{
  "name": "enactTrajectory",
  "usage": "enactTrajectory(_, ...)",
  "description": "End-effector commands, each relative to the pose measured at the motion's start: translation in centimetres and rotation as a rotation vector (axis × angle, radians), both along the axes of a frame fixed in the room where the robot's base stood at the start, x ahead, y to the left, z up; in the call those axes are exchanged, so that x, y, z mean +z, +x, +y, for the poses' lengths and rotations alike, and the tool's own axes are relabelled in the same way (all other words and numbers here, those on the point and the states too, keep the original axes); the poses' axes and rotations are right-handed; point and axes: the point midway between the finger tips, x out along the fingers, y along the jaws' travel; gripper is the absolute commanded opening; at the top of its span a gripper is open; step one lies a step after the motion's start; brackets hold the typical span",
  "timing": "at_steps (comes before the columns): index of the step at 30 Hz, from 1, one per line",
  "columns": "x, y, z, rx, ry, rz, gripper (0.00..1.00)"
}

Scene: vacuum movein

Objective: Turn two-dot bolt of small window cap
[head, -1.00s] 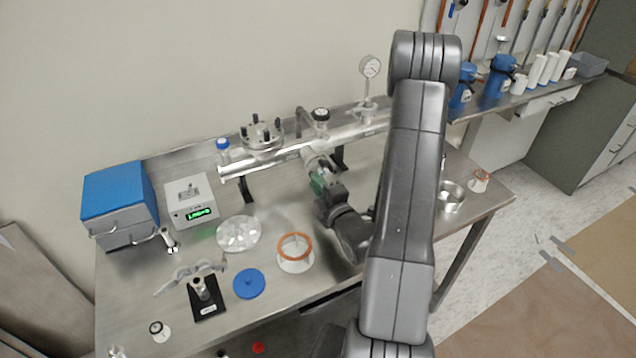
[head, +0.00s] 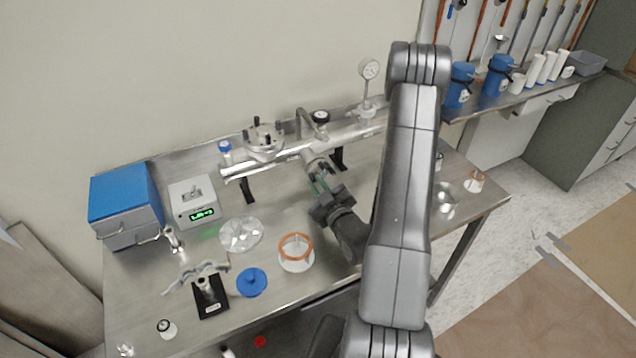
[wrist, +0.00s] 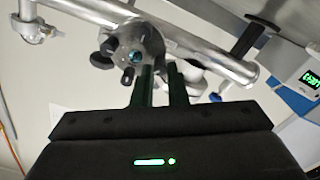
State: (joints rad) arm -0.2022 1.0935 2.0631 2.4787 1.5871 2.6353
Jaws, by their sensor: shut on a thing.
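The small window cap (wrist: 140,45) is a round metal fitting with dark bolts around its rim, on the end of a side branch of the metal tube. In the head view this branch end (head: 315,164) is small and partly covered by my gripper (head: 321,184). In the wrist view my gripper (wrist: 162,72) reaches the cap's lower right rim, its two dark fingers close together. It is shut on a bolt there, mostly hidden between the fingers. One dark bolt (wrist: 103,59) stands out to the left, another (wrist: 128,76) below. The dot marks cannot be read.
A controller box (head: 194,203), blue-lidded case (head: 125,200), orange-rimmed ring (head: 296,252) and blue disc (head: 252,282) stand left and in front.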

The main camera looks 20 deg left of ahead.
Motion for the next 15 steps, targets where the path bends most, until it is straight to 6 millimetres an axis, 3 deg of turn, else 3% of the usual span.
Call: enactTrajectory(15,0.02,-0.01,-0.04,0.0,0.221,0.266,0.0)
